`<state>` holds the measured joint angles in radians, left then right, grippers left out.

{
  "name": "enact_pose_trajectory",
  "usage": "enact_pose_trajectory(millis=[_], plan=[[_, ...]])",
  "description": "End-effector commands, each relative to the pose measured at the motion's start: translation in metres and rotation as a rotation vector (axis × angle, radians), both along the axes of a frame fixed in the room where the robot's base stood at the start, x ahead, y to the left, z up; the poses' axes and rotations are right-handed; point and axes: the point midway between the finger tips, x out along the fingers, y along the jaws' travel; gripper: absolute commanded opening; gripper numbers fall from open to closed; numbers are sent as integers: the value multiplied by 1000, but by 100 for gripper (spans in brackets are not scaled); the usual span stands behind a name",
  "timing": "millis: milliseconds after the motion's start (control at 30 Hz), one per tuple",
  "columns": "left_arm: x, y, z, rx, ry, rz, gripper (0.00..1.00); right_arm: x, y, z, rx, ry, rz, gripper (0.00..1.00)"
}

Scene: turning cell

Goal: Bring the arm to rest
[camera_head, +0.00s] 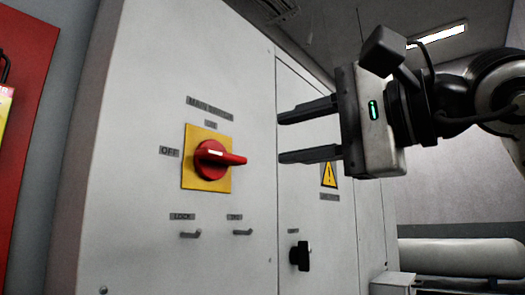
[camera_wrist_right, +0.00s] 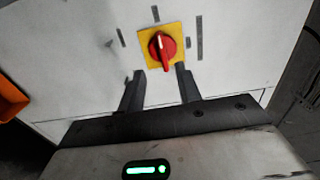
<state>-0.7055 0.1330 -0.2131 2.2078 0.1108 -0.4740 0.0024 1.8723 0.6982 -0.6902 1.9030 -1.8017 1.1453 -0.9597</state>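My right gripper (camera_head: 282,138) comes in from the right in the head view. Its two dark fingers are apart with nothing between them, in front of a light grey cabinet (camera_head: 155,75). A red rotary switch (camera_head: 212,160) on a yellow plate (camera_head: 191,176) sits on the cabinet to the left of the fingertips, with a visible gap. Its handle points right, away from the OFF label. In the right wrist view the gripper (camera_wrist_right: 158,75) is open, with the red switch (camera_wrist_right: 161,47) beyond the fingertips. My left gripper is not in view.
Two small hooks (camera_head: 190,235) sit below the switch, under small labels. A black door handle (camera_head: 300,256) and a yellow warning sign (camera_head: 329,174) are on the cabinet's right part. A red panel (camera_head: 27,55) stands at the far left. A white cylinder (camera_head: 460,257) lies at lower right.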

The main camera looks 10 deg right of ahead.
Motion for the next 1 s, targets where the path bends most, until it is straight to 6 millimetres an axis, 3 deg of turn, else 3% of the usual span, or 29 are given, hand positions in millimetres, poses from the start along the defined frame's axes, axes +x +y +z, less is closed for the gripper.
enact_pose_trajectory(millis=[200, 800, 867, 1000], plan=[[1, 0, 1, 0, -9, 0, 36, -13, -13, 0, 0, -1, -1, 34], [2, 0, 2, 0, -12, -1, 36, -13, -13, -1, 1, 4, 5, 34], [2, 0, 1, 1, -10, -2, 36, -11, -9, -6, 11, 27, 26, 34], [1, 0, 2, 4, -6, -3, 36, -1, 15, -38, 89, 189, 170, 34]])
